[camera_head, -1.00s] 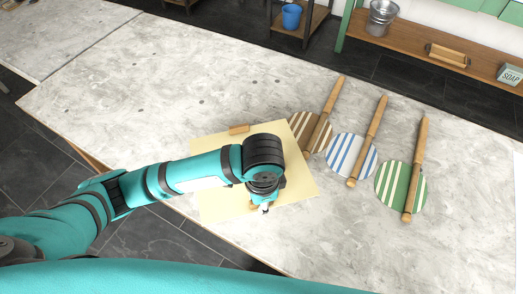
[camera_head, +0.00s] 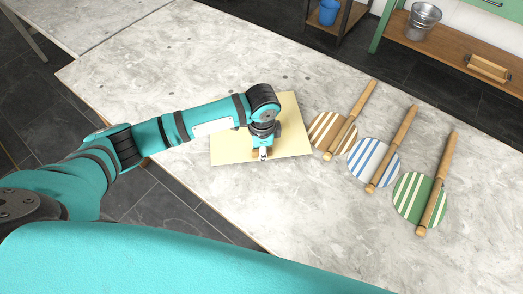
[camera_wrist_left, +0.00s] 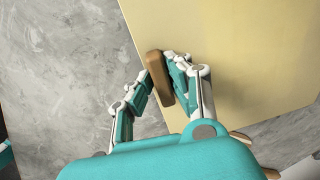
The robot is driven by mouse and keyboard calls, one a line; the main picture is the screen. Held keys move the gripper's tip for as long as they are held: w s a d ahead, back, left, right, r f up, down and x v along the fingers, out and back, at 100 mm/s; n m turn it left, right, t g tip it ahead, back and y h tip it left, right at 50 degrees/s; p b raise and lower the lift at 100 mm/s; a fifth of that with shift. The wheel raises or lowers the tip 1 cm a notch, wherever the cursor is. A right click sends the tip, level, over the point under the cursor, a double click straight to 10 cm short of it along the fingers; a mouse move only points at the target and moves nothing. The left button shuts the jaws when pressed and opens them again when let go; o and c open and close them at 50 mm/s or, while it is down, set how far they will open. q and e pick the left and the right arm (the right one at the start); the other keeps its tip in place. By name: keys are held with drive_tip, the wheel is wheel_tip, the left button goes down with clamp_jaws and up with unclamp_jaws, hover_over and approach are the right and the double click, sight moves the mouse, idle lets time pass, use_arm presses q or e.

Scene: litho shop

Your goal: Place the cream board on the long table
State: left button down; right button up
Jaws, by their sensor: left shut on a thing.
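The cream board (camera_head: 230,152) is a flat pale-yellow rectangle over the near left part of the long table (camera_head: 170,65), whose top is mottled grey. My left gripper (camera_head: 263,155) points down at the board's near edge and is shut on a wooden handle there. In the left wrist view the handle (camera_wrist_left: 158,68) is between the fingers of the gripper (camera_wrist_left: 169,82), and the cream board (camera_wrist_left: 240,50) spreads up and right. I cannot tell whether the board touches the table. My arm hides part of it. My right gripper is not in view.
Striped discs in brown (camera_head: 325,128), blue (camera_head: 366,158) and green (camera_head: 408,192), each with a wooden rolling pin across it, lie close right of the board. A wooden shelf (camera_head: 440,45) with a metal bucket (camera_head: 424,20) stands behind. The table is clear beyond the board.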

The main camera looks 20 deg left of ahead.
use_arm(q)
drive_tip(key=shift+f, duration=0.55)
drive_tip(key=c, duration=1.3)
unclamp_jaws()
drive_tip(key=shift+o, duration=0.2)
wheel_tip(320, 180, up, 12)
drive_tip(key=shift+s+d+b, duration=0.2)
drive_tip(key=shift+s+b, duration=0.15)
